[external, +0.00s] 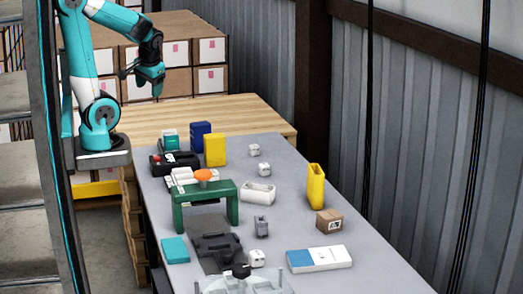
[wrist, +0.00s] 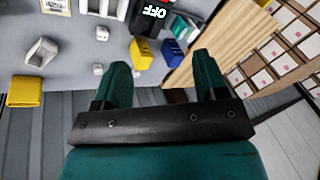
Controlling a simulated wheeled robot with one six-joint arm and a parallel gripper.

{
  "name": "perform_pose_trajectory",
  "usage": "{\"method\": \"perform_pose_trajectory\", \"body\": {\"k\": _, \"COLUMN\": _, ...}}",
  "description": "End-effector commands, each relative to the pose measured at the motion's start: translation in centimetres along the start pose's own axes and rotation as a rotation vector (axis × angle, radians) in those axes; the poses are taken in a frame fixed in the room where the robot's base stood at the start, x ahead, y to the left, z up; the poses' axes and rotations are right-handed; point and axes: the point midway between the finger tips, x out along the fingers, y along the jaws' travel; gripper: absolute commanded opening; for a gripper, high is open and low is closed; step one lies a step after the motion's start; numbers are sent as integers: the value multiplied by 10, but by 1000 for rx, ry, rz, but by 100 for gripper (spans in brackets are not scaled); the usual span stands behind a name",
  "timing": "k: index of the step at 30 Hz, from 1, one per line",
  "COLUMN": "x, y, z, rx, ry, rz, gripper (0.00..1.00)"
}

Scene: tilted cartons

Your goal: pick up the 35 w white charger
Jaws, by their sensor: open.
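Several small white charger-like cubes lie on the grey table; I cannot read any wattage, so I cannot tell which is the 35 W one. In the external view one white cube (external: 254,150) is towards the back, a second white cube (external: 264,169) lies just in front of it, and a third white cube (external: 257,258) is near the front. The wrist view shows two white cubes (wrist: 102,33) (wrist: 98,69) left of the fingers. My gripper (external: 157,88) is raised at the table's back left, apart from all of them. Its fingers (wrist: 162,62) are open and empty.
A yellow bin (external: 215,150) and a blue bin (external: 201,134) stand at the back left of the cubes. A green stand (external: 205,193), a white tray (external: 257,194), a tall yellow holder (external: 316,187) and a small carton (external: 329,221) occupy the table. Stacked cartons (external: 165,84) stand behind.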

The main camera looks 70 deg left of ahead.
Motion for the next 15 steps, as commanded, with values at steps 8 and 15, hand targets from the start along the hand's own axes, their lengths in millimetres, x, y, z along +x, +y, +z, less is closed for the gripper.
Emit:
{"method": "perform_pose_trajectory", "body": {"k": 8, "x": 0, "y": 18, "z": -35, "rx": -77, "ry": -1, "rz": -5, "gripper": 66}}
{"method": "perform_pose_trajectory", "body": {"k": 15, "x": 21, "y": 107, "z": -150, "rx": -398, "ry": -1, "rz": -22, "gripper": 66}}
